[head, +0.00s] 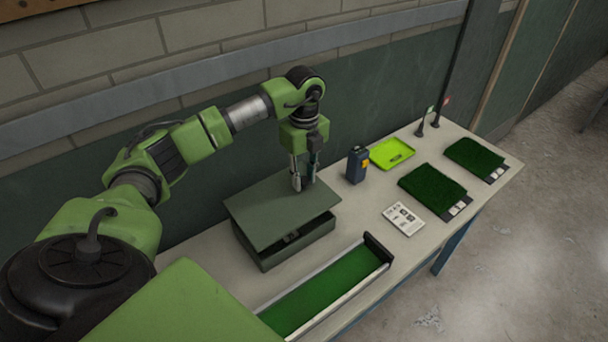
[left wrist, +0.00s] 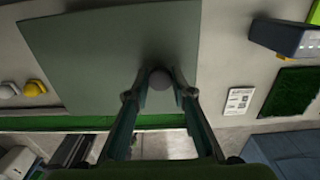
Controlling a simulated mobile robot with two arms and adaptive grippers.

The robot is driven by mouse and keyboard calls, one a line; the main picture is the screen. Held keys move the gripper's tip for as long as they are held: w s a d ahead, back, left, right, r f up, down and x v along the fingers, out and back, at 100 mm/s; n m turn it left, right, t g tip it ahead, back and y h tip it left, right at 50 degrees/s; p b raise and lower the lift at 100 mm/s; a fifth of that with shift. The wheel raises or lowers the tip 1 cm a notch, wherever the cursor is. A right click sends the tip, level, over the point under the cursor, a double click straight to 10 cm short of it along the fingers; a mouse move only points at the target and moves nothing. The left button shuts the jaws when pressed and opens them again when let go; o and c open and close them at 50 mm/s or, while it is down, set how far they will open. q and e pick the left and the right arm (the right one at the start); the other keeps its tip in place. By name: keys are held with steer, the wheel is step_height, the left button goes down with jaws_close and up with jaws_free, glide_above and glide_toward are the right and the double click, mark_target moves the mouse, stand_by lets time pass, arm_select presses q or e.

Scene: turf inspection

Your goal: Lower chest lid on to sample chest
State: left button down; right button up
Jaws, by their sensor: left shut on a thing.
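The sample chest (head: 297,247) is a dark green box on the bench, below my left arm. The flat green chest lid (head: 262,212) is over it, tilted, with a dark gap between lid and chest along the front and right. The lid also fills the upper left of the left wrist view (left wrist: 90,55). My left gripper (head: 302,184) is at the lid's right part, shut on a round grey knob (left wrist: 161,79) on the lid. Whether the lid's back edge touches the chest is hidden. My right gripper is not in view.
A green turf tray (head: 325,290) lies close in front of the chest. Right of it are a dark blue device (head: 357,165), a lime tray (head: 391,153), a white card (head: 404,218) and two turf samples (head: 432,190). A wall runs behind the bench.

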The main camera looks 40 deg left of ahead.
mark_target(304, 192)
arm_select(q)
steer(key=shift+f+b, duration=1.65)
steer(key=shift+f, duration=1.1)
steer(key=shift+r+p, duration=0.2)
steer(key=shift+p, duration=0.1)
steer(key=shift+f, duration=0.35)
steer(key=c, duration=1.7)
jaws_free()
steer(key=shift+s, duration=0.1)
steer(key=shift+r, duration=0.1)
step_height(304, 192, up, 12)
steer(key=shift+f, duration=0.1)
